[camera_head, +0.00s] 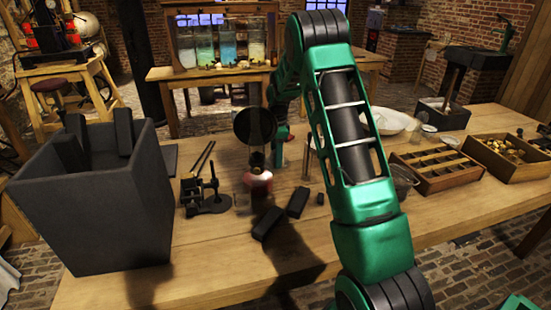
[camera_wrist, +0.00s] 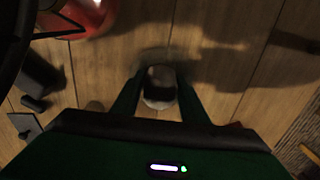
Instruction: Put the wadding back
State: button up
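My gripper (camera_wrist: 160,75) points down over the wooden table in the wrist view. A small pale, dark-topped object (camera_wrist: 160,90) shows between its two fingers, close to both; I cannot tell whether they grip it or whether it is the wadding. In the head view my green arm reaches over the table, and its gripper end is mostly hidden behind the lamp's dark round part and arm links. An upright thin metal cylinder (camera_head: 307,157) stands near the arm. No wadding can be made out for certain; the white bowl's (camera_head: 388,121) inside is partly hidden by my arm.
A red-based lamp (camera_head: 258,181) stands near the gripper; its red part shows in the wrist view (camera_wrist: 85,15). Dark blocks (camera_head: 298,202) lie in front. A large dark box (camera_head: 95,205) stands left, a divided wooden tray (camera_head: 437,170) right. The front table edge is clear.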

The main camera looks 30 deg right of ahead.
jog(key=shift+r, duration=0.1)
notch_tip(320, 180, up, 11)
jog(key=shift+d+r, duration=0.1)
jog(key=shift+r, duration=0.1)
jog(key=s+a+r+n, duration=0.1)
jog(key=s+r+n, duration=0.15)
jog(key=s, duration=0.35)
jog(key=s+r+n, duration=0.2)
jog(key=s+r, duration=0.2)
jog(key=s, duration=0.2)
jog(key=s+a+f+n, duration=0.1)
jog(key=s+a+n, duration=0.1)
jog(key=s, duration=0.9)
jog(key=s+a+n, duration=0.2)
jog(key=s+n, duration=0.3)
jog(key=s, duration=0.7)
jog(key=s+a+f+n, duration=0.1)
jog(key=s+a+n, duration=0.2)
jog(key=s, duration=0.8)
jog(key=shift+s+f, duration=0.3)
jog(key=shift+s, duration=0.05)
